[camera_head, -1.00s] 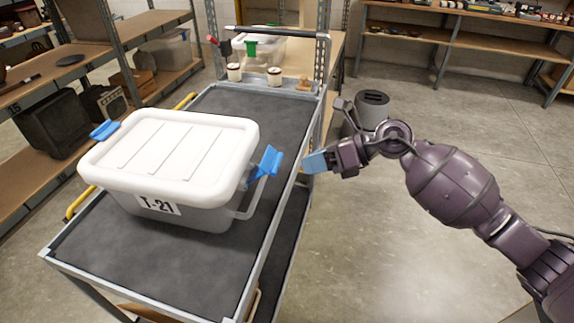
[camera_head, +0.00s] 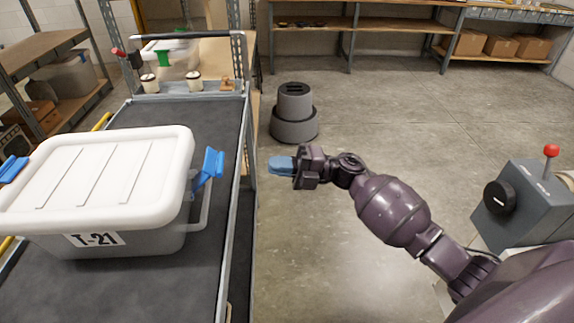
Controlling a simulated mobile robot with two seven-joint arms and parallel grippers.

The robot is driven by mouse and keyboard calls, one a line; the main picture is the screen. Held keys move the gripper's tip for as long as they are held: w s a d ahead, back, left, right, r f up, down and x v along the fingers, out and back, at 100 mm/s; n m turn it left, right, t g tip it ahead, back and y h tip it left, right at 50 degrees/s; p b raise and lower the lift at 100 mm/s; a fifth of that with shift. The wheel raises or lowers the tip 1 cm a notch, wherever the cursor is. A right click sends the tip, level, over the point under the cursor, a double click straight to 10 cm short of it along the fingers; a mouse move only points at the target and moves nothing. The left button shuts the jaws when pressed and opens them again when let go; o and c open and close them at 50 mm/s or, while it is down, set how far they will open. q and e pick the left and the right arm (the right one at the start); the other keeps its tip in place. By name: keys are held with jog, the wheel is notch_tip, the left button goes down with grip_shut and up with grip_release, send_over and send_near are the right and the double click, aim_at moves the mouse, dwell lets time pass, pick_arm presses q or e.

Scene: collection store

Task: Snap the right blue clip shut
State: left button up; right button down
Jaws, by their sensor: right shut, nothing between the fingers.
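A white lidded box (camera_head: 105,180) labelled T-21 sits on the dark top of a grey cart (camera_head: 205,255). Its right blue clip (camera_head: 208,168) stands out from the box's right side, tilted up and outward, not flat against the wall. The left blue clip (camera_head: 12,169) shows at the picture's left edge. My right gripper (camera_head: 272,165), with blue fingertips, is shut and empty. It is to the right of the right clip, beyond the cart's edge, with a clear gap between them. My left gripper is not in view.
Two small jars (camera_head: 193,80) and another clear box (camera_head: 170,58) are at the cart's far end. A dark grey round object (camera_head: 294,115) stands on the floor. A grey box with a red-knobbed lever (camera_head: 525,200) is at right. Open floor lies between.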

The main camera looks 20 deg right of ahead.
jog(key=x, duration=0.9)
jog(key=shift+p, duration=0.3)
jog(key=shift+a, duration=0.1)
